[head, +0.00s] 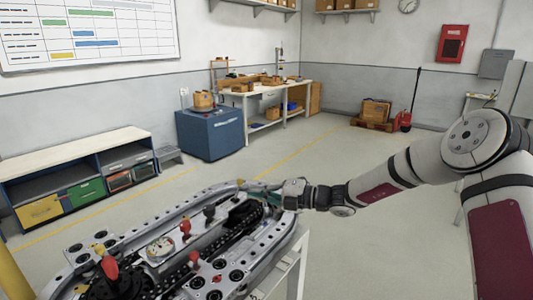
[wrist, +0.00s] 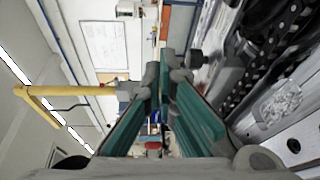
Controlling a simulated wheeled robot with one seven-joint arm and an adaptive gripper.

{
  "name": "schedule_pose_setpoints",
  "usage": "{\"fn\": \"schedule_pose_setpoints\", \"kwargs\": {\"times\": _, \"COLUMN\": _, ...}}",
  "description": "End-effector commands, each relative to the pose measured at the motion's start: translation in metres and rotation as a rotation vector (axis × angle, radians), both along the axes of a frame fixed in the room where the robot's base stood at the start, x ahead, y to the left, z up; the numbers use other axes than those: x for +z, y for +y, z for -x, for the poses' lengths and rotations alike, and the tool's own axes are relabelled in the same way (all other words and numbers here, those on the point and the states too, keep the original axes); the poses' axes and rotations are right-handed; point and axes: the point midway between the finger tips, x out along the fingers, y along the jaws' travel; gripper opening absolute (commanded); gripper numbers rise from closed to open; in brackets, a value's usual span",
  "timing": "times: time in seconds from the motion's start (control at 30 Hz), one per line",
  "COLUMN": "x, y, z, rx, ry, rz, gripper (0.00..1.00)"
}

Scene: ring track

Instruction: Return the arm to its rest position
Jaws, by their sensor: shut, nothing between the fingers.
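My arm reaches in from the right in the head view, stretched out low over the far end of the ring track (head: 207,274). My gripper (head: 262,193) is at that far end, close above or beside the track's rim; I cannot tell if it touches. In the wrist view, my gripper (wrist: 165,78) shows its two teal fingers coming together at the tips, with nothing held between them. The track's metal surface (wrist: 297,118) fills the right side of the wrist view, close to the fingers.
Red-knobbed levers (head: 109,267) stand up from the track. A blue cabinet (head: 210,136) and a workbench (head: 290,93) stand at the back. A low shelf with bins (head: 85,190) is at left. Open floor (head: 350,150) lies beyond the arm.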

Motion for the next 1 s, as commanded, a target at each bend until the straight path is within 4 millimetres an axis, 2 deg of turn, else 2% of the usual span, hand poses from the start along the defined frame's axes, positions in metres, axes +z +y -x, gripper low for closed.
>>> {"fn": "schedule_pose_setpoints", "kwargs": {"times": 0.03, "x": 0.011, "y": 0.007, "z": 0.018, "rx": 0.061, "ry": -0.104, "rz": 0.090, "gripper": 0.00}}
{"fn": "schedule_pose_setpoints", "kwargs": {"times": 0.23, "x": 0.031, "y": 0.012, "z": 0.088, "rx": 0.329, "ry": -0.529, "rz": 0.420, "gripper": 0.00}}
{"fn": "schedule_pose_setpoints", "kwargs": {"times": 0.47, "x": 0.050, "y": -0.008, "z": 0.161, "rx": 0.669, "ry": -0.995, "rz": 0.726, "gripper": 0.00}}
{"fn": "schedule_pose_setpoints", "kwargs": {"times": 0.7, "x": 0.071, "y": -0.051, "z": 0.232, "rx": 1.064, "ry": -1.435, "rz": 0.965, "gripper": 0.00}}
{"fn": "schedule_pose_setpoints", "kwargs": {"times": 1.0, "x": 0.097, "y": -0.119, "z": 0.316, "rx": 1.622, "ry": -1.897, "rz": 1.128, "gripper": 0.00}}
